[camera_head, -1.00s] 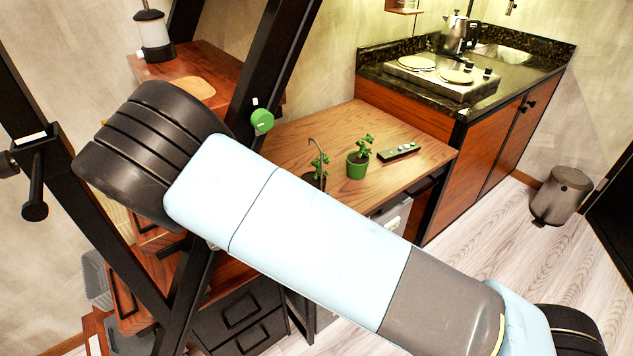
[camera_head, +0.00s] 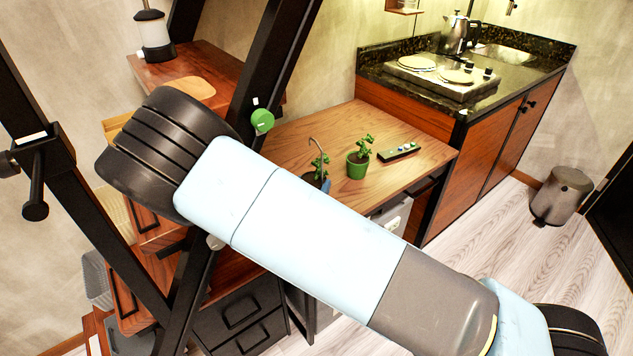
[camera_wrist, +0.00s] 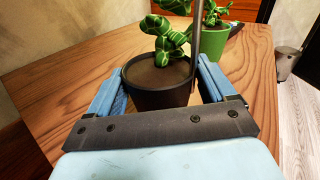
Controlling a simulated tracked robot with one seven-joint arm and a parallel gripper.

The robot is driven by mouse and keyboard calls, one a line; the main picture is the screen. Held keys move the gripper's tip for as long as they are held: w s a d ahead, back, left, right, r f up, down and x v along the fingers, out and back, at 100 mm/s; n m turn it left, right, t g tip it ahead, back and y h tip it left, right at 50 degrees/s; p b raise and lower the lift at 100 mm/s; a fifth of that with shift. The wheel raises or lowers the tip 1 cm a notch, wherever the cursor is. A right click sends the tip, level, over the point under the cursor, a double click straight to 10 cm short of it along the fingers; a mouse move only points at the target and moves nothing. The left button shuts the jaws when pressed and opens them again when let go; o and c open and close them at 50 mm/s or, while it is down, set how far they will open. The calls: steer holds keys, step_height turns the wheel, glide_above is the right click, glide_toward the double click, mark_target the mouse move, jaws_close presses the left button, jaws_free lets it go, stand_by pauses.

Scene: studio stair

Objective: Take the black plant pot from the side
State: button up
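The black plant pot (camera_wrist: 160,98) holds dark soil and a green striped plant and stands upright on the wooden table. A thin upright rod rises at its right edge in the wrist view. My gripper (camera_wrist: 158,66) has one blue finger at each side of the pot, with the pot between them; I cannot tell whether the fingers touch it. In the head view the black pot (camera_head: 311,177) is partly hidden behind my arm, and a blue fingertip shows at its right side.
A green pot with a plant (camera_head: 358,164) stands close behind, to the right, on the table (camera_head: 420,145). A remote-like object (camera_head: 399,151) lies further right. Black stair beams (camera_head: 262,80) rise left of the table. A kitchen counter (camera_head: 440,108) stands behind, a bin (camera_head: 562,196) at right.

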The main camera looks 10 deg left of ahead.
steer(key=c, duration=0.7)
steer(key=shift+o, duration=0.2)
steer(key=shift+r, duration=0.2)
